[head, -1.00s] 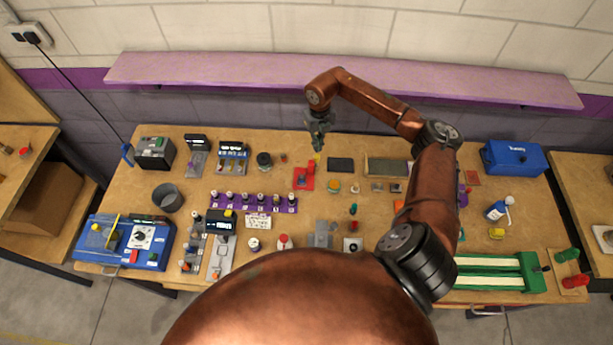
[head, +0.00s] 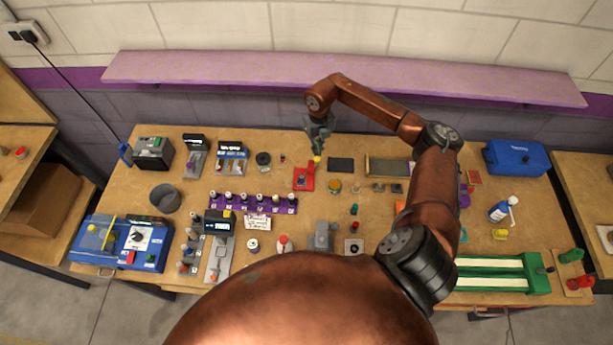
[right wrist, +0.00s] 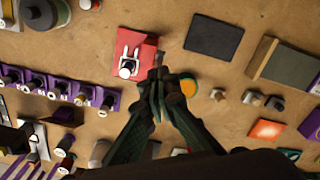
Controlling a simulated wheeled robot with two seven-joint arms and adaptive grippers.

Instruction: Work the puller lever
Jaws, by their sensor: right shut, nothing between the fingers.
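The puller is a small red block (head: 303,179) near the back middle of the bench. In the right wrist view, the red block (right wrist: 137,57) carries a white forked plate with a dark round part in it. A short, dark lever-like piece shows at its right side, by my fingertips, partly hidden by them. My right gripper (head: 317,152) reaches down just behind and right of the block in the head view. In the right wrist view, its fingers (right wrist: 160,82) are shut and empty beside the block; I cannot tell whether they touch it. My left gripper is not in view.
A dark flat pad (head: 341,164) lies right of the puller. A purple rack (head: 254,203) of several small parts stands front left. An orange-yellow round piece (right wrist: 188,87) sits close to my fingers. A pink shelf (head: 340,76) runs along the wall behind.

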